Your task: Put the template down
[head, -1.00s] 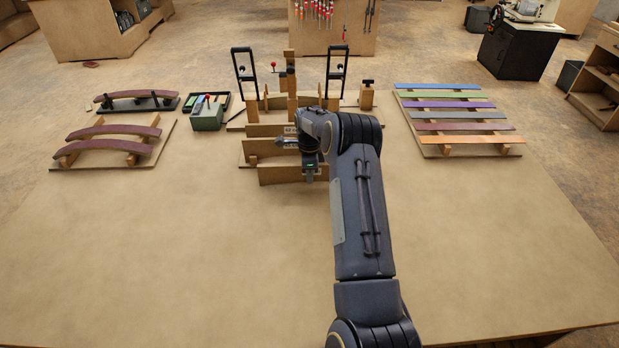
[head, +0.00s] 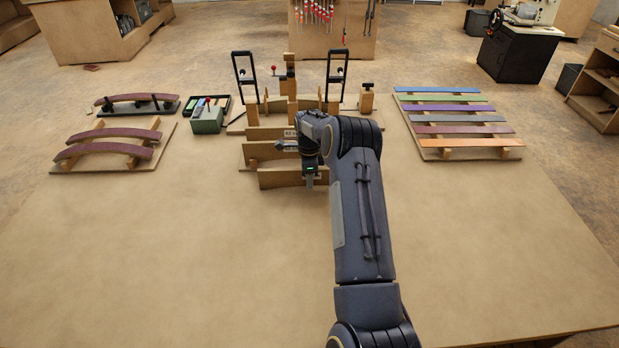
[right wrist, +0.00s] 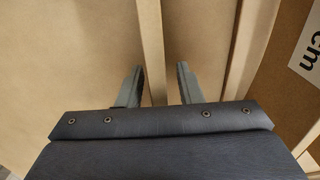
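The template looks to be the front curved wooden board (head: 280,179) of the stand at the table's middle, standing on edge. Its top edge (right wrist: 152,45) runs between my right fingers in the right wrist view. My right gripper (head: 310,183) points down at this board's right part, and its fingers (right wrist: 160,70) are apart, with a visible gap on the right side of the board. Part of the board is hidden behind my right gripper. My left gripper is in no view.
More curved boards (head: 262,151) stand just behind, one labelled in cm. A clamp fixture with black handles (head: 244,75) rises behind them. Curved dark strips (head: 105,147) lie left, coloured strips (head: 460,130) right. The front of the table (head: 180,250) is clear.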

